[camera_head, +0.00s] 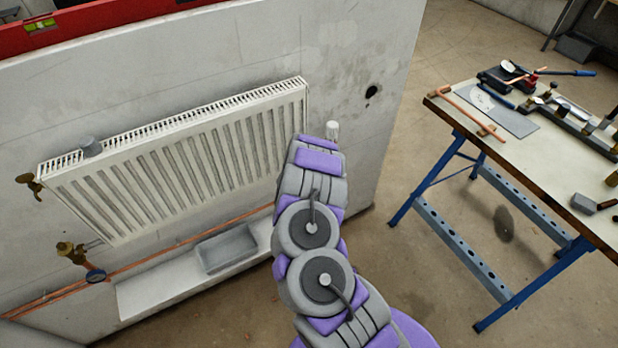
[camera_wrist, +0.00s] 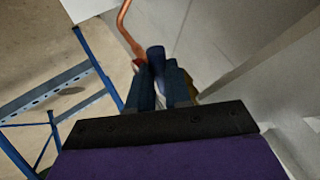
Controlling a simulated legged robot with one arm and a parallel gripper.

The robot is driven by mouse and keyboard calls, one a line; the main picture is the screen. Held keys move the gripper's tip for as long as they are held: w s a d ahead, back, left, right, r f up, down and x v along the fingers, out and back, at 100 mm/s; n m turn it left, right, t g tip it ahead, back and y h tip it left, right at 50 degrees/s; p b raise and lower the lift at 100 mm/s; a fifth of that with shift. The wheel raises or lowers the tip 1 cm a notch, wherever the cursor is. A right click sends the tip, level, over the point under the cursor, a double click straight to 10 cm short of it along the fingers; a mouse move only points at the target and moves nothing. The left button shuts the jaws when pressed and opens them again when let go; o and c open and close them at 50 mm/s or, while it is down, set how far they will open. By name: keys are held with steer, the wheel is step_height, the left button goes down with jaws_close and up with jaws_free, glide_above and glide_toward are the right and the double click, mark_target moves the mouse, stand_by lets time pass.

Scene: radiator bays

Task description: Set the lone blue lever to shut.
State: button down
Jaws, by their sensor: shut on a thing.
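In the wrist view, my gripper (camera_wrist: 160,82) is shut on a dark blue lever (camera_wrist: 155,53), whose rounded end shows between and beyond the two fingers. A copper pipe (camera_wrist: 124,24) comes down to the lever from above, with a small reddish part (camera_wrist: 138,63) beside it. A bit of brass (camera_wrist: 193,94) shows at the right finger. The rest of the valve is hidden by the fingers. In the head view my arm reaches to the right end of the radiator (camera_head: 180,165) and hides my gripper and the lever.
A blue trestle workbench (camera_head: 530,160) with tools stands at the right. Brass valves (camera_head: 70,252) and a dark blue ring (camera_head: 95,275) are at the radiator's left end. A grey tray (camera_head: 228,248) sits on the ledge below. A red level (camera_head: 90,25) lies on the wall top.

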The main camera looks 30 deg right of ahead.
steer(key=shift+d+r+y, duration=0.1)
steer(key=shift+r+y, duration=0.2)
steer(key=shift+y, duration=0.1)
stand_by(0.3)
steer(key=c, duration=1.2)
jaws_free()
steer(key=shift+w+f, duration=0.1)
steer(key=shift+o, duration=0.7)
